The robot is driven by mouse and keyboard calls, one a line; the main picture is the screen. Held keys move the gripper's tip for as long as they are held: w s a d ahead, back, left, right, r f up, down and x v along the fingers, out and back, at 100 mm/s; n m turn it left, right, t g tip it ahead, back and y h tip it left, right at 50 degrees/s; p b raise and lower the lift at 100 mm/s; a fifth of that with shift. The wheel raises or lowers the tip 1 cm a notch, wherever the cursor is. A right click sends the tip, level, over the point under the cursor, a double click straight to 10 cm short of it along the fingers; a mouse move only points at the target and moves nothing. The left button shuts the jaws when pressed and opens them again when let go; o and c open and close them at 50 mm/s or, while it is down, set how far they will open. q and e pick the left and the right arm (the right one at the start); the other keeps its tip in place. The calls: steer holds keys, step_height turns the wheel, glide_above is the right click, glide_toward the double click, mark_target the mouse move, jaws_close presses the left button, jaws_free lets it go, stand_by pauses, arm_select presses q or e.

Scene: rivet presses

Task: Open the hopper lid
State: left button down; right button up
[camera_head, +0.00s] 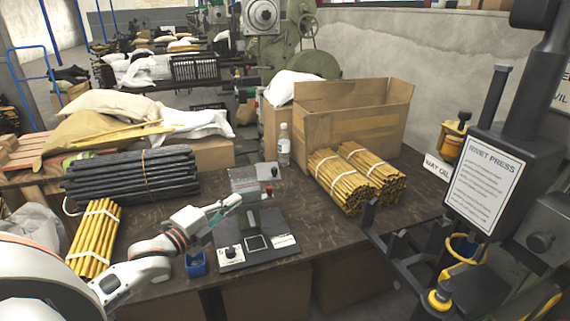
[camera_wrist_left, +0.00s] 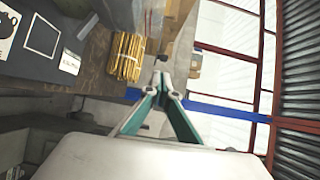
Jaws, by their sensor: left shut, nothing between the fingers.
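A small bench rivet press with a dark base plate (camera_head: 262,246) stands on the brown workbench. A grey, partly see-through hopper (camera_head: 243,181) sits at its top. A flat plate with a dark knob (camera_head: 274,171) lies at the hopper's upper right and looks like the lid; its exact pose is hard to tell. A red knob (camera_head: 268,189) is just below. My left gripper (camera_head: 236,198) is shut and empty, its tips just in front of the hopper; contact cannot be told. Its teal fingers meet in the left wrist view (camera_wrist_left: 162,80), near a dark knob (camera_wrist_left: 163,58). My right gripper is not in view.
Yellow rod bundles (camera_head: 342,181) and an open cardboard box (camera_head: 350,117) stand behind right. Black rods (camera_head: 130,178) and another yellow bundle (camera_head: 95,238) lie left. A blue bin (camera_head: 196,264) is beside the base. A large rivet press (camera_head: 487,185) stands right.

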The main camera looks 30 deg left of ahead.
arm_select(q)
steer(key=r, duration=0.1)
glide_toward(273, 172)
steer(key=w, duration=0.5)
steer(key=shift+w+f, duration=0.1)
steer(key=shift+w, duration=0.15)
steer(key=shift+w+d, duration=0.1)
steer(key=shift+w, duration=0.6)
steer(key=shift+w+d+y, duration=0.25)
steer(key=shift+y, duration=0.05)
